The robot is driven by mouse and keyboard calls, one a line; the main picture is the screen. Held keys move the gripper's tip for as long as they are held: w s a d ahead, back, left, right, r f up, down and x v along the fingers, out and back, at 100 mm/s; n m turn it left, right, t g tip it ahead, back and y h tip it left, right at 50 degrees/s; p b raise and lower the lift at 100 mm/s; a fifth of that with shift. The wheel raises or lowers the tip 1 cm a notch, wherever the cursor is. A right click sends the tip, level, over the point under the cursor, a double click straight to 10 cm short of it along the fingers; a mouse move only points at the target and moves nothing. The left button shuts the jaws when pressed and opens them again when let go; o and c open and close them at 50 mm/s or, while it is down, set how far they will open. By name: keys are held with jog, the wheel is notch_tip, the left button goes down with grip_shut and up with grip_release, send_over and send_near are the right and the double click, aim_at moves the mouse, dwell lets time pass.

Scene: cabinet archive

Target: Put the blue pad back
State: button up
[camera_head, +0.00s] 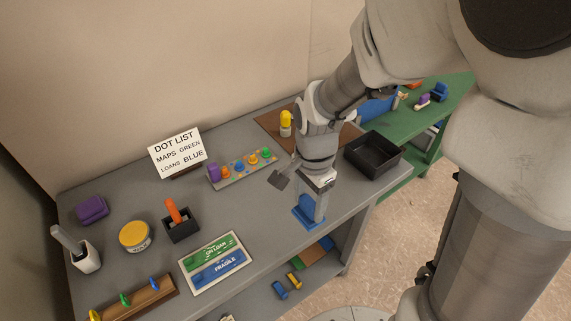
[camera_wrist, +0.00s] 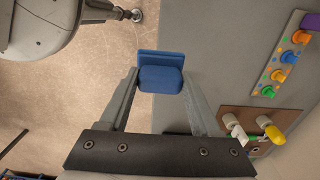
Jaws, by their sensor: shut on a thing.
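The blue pad (camera_head: 306,214) is a small block on a wider flat base, near the front edge of the grey desk (camera_head: 275,225). My gripper (camera_head: 318,204) points down and is shut on the blue pad. In the wrist view, the blue pad (camera_wrist: 161,78) sits between my two fingertips (camera_wrist: 161,86), across the line between desk and floor. I cannot tell whether its base touches the desk. A similar purple pad (camera_head: 91,209) lies at the desk's far left.
A dot list sign (camera_head: 177,152), a tray of coloured stampers (camera_head: 213,184), a yellow tub (camera_head: 135,236) and a label tray (camera_head: 240,286) stand left. A black tray (camera_head: 373,155) is right. A lower shelf holds small items. Bare desk lies left of my gripper.

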jog(key=w+a+f, duration=0.1)
jog(key=w+f, duration=0.1)
jog(key=w, duration=0.1)
jog(key=w+a+f, duration=0.2)
jog(key=w, duration=0.1)
jog(key=w+a+f, duration=0.1)
jog(key=w+f, duration=0.1)
jog(key=w, duration=0.1)
jog(key=shift+w+a+f, duration=0.25)
jog(key=shift+w, duration=0.15)
jog(key=shift+f, duration=2)
jog(key=shift+f, duration=0.15)
jog(key=o, duration=1.2)
